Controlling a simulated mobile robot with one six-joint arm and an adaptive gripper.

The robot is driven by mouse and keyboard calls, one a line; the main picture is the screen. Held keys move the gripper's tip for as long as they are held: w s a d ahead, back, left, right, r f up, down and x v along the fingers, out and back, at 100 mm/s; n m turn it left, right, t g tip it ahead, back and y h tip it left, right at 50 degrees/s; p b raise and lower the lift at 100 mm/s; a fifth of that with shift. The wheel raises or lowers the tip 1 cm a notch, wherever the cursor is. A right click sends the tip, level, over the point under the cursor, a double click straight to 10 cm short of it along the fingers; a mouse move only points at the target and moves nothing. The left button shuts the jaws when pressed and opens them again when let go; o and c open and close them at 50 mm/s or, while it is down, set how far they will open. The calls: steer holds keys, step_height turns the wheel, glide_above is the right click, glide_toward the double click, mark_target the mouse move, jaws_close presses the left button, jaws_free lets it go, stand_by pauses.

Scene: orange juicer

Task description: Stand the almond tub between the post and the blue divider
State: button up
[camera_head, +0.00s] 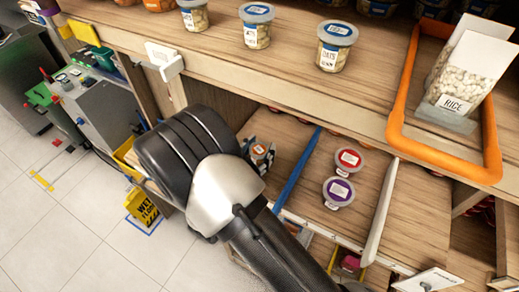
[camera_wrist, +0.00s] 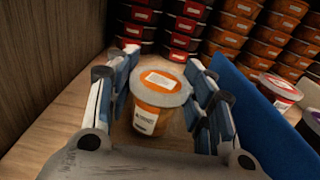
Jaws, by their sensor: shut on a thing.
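The almond tub (camera_wrist: 158,100) has an orange body and a pale lid with a white label; its fine print is too small to read. My gripper (camera_wrist: 165,88) is shut on it, one blue-padded finger on each side. The tub looks roughly upright, low over the lower shelf; I cannot tell whether its base touches. The blue divider (camera_wrist: 250,110) runs just right of my gripper, and also shows in the head view (camera_head: 297,168). A wooden upright (camera_wrist: 45,60), probably the post, stands to the left. In the head view my gripper (camera_head: 260,152) is partly hidden by my wrist.
Stacked red and orange tubs (camera_wrist: 235,25) fill the back of the shelf. Right of the divider stand a red-lidded tub (camera_head: 348,160) and a purple-lidded tub (camera_head: 338,191), then a pale divider (camera_head: 381,212). The upper shelf (camera_head: 290,70) overhangs my gripper's area.

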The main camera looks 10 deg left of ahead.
steer(key=shift+f, duration=0.15)
steer(key=shift+f, duration=0.2)
steer(key=o, duration=1.1)
steer(key=shift+r, duration=0.1)
steer(key=shift+r, duration=0.25)
steer(key=b+v, duration=0.1)
steer(key=v, duration=1.1)
steer(key=shift+f, duration=0.1)
